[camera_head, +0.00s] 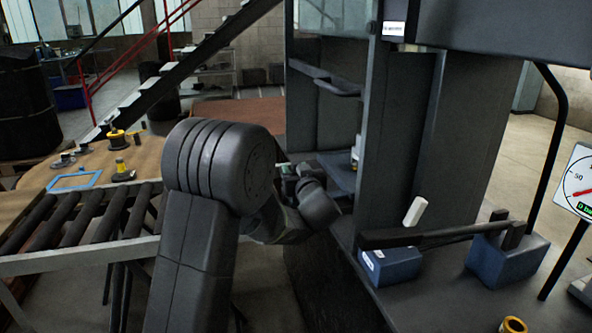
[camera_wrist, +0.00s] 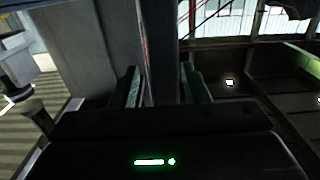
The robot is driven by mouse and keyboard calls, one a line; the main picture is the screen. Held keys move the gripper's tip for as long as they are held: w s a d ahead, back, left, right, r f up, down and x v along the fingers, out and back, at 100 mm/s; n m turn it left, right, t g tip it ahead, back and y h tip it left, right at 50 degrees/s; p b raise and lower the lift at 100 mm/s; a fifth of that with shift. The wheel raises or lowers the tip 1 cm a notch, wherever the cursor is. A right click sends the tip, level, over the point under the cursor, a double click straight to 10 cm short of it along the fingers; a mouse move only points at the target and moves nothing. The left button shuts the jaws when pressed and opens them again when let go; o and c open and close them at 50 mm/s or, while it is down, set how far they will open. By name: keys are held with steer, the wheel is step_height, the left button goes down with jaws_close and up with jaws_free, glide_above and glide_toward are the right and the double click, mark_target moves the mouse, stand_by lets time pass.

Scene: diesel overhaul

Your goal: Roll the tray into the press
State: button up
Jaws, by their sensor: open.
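The press (camera_head: 396,130) is a tall dark grey frame right of centre in the head view. A flat blue-grey tray-like plate (camera_head: 338,174) shows low in its opening, with a small white and yellow part (camera_head: 355,152) on it; my arm and the press frame hide much of it. My gripper (camera_head: 287,170) is at the left side of the press opening, close to the plate's left end. In the wrist view my gripper (camera_wrist: 160,88) has its two greenish fingers apart, with a dark upright post visible between them. I cannot tell whether they touch anything.
Right of the press opening are blue blocks (camera_head: 508,258) with a dark lever and a gauge (camera_head: 577,186). Stairs rise behind.

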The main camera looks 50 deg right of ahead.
steer(key=v, duration=1.3)
steer(key=shift+s, duration=0.25)
steer(key=shift+a, duration=0.15)
steer(key=x, duration=1.4)
steer(key=shift+w+a, duration=0.1)
steer(key=shift+a, duration=0.15)
